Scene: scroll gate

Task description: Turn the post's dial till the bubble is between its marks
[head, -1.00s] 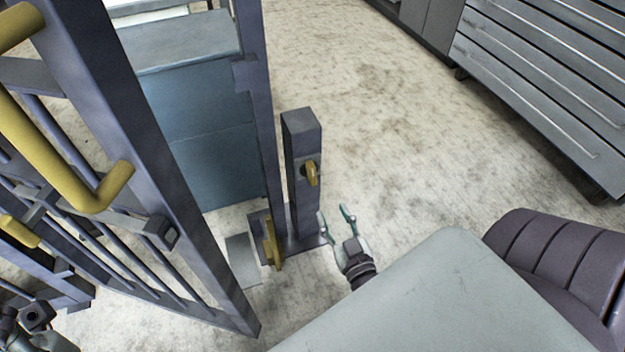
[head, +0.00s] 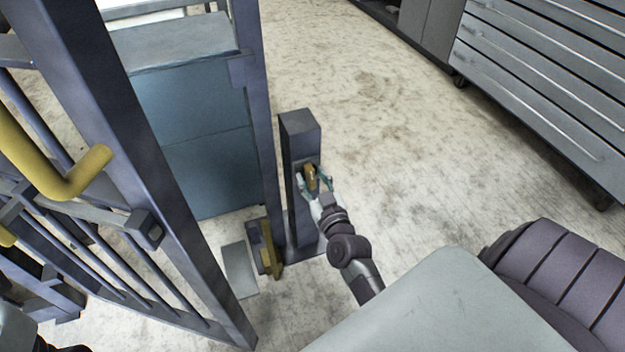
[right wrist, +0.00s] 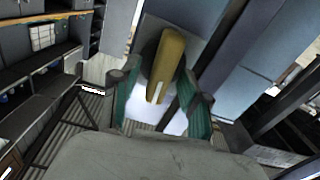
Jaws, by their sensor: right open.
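The post (head: 301,130) is a dark grey upright right of the gate frame in the head view. Its dial is a yellow bar-shaped knob (head: 311,174) on the post's near face. In the right wrist view the dial (right wrist: 166,62) stands tilted between the two teal fingers. My right gripper (head: 315,180) is at the dial, its fingers open on either side of it. In the right wrist view (right wrist: 160,76) gaps show between each finger and the knob. No bubble or marks can be made out.
A barred gate (head: 165,180) with yellow handles fills the left side. A yellow part (head: 267,248) stands low at the post's foot. A blue-grey cabinet (head: 195,130) is behind the gate frame. A drawer cabinet (head: 545,95) is at upper right. The floor between is clear.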

